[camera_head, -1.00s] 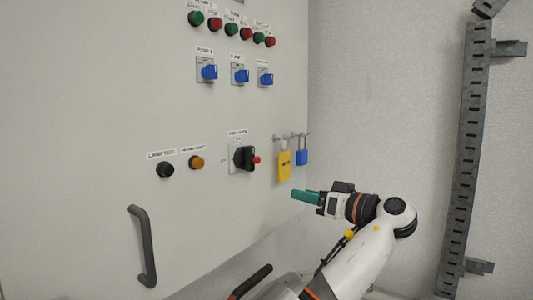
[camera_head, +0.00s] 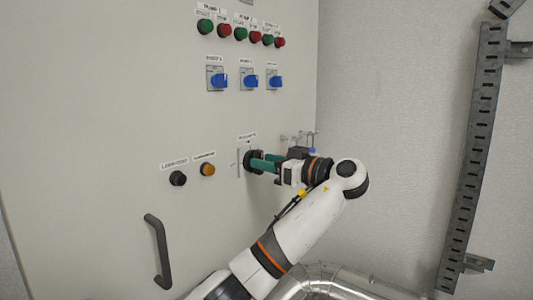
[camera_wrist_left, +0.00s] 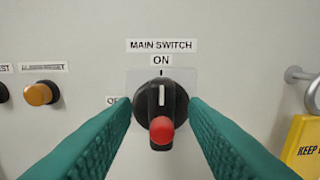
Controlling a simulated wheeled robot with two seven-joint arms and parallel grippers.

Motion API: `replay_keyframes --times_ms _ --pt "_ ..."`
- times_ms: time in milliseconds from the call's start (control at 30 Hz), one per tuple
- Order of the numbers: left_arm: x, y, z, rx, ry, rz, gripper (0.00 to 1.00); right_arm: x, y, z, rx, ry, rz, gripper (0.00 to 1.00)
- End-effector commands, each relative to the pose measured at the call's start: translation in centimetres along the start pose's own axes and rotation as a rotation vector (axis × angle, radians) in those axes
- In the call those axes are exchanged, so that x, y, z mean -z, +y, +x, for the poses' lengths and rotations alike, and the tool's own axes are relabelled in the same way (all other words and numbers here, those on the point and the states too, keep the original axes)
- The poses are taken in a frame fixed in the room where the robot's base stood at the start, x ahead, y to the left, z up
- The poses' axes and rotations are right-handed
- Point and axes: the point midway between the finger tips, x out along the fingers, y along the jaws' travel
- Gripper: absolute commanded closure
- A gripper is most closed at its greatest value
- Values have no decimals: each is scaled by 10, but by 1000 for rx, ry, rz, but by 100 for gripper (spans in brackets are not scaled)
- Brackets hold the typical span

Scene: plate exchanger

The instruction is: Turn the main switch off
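The main switch (camera_wrist_left: 161,98) is a black rotary knob with a red tip at its lower end, below the labels MAIN SWITCH and ON. Its white mark is upright, towards ON. The OFF label (camera_wrist_left: 112,100) at its left is partly hidden by a finger. My left gripper (camera_wrist_left: 160,112) is open, its two green fingers at the left and right of the knob, with small gaps showing. In the head view, the left gripper (camera_head: 262,163) is at the panel and covers most of the switch (camera_head: 248,161). My right gripper is not in view.
An amber button (camera_head: 208,169) and a black button (camera_head: 178,178) are left of the switch. Blue selectors (camera_head: 219,81) and red and green buttons are above. A yellow tag (camera_wrist_left: 304,145) hangs close on the right. A dark handle (camera_head: 159,250) sticks out lower left.

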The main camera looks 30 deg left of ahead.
Motion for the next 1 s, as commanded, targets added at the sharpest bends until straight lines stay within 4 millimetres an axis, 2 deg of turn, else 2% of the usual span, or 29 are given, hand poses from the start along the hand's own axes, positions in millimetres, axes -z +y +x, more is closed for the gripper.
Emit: replay_keyframes --times_ms 367,600,833,1000 --pt "1 0 6 1 0 0 60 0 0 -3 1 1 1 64" --pt "1 0 6 1 0 0 99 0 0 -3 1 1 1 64" --pt "2 0 6 1 1 -10 100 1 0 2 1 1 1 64" --pt "5 0 6 2 1 -56 100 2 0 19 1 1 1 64"
